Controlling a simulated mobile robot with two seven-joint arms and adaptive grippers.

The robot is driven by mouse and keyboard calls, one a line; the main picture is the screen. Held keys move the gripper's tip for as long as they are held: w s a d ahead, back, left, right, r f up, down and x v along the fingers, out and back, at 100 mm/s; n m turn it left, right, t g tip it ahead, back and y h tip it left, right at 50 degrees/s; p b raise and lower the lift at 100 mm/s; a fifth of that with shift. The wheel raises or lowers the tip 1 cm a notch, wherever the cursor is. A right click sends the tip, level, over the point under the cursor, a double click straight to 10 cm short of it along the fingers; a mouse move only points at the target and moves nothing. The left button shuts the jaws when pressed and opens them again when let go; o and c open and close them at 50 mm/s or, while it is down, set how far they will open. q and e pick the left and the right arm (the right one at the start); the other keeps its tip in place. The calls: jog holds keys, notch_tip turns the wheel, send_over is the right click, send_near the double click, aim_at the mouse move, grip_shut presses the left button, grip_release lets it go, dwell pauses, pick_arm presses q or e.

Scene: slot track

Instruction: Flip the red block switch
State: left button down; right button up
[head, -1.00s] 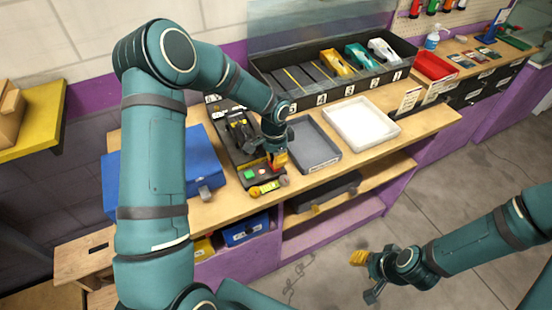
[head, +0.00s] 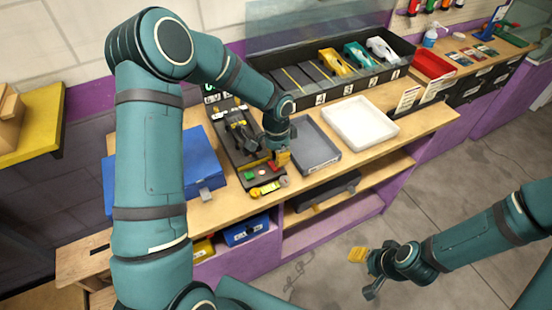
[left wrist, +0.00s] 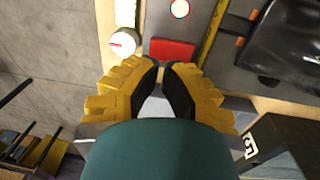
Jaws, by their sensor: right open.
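The red block switch (head: 272,166) sits on the dark control panel (head: 239,152) on the workbench, beside a green button (head: 250,175). In the left wrist view the red block (left wrist: 172,50) lies just beyond my fingertips, with a small gap in the picture; I cannot tell whether they touch. My left gripper (head: 283,158) is low over the panel's right edge, right of the red block. Its yellow fingers (left wrist: 161,68) come together at the tips with nothing seen between them. My right gripper (head: 362,274) is open and empty over the floor, far from the panel.
A grey tray (head: 322,162) and a white tray (head: 371,137) lie right of the panel. A blue box (head: 211,188) stands on its left. A black rack (head: 275,65) with toy cars is behind. A white round dial (left wrist: 124,43) is near the fingers.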

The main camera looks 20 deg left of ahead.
pick_arm(q)
notch_tip(320, 180, up, 11)
jog(key=a, duration=0.1)
jog(key=shift+w, duration=0.4)
pick_arm(e)
jog(key=shift+a+r, duration=0.2)
jog(key=shift+r, duration=0.2)
pick_arm(q)
jog(key=shift+a, duration=0.1)
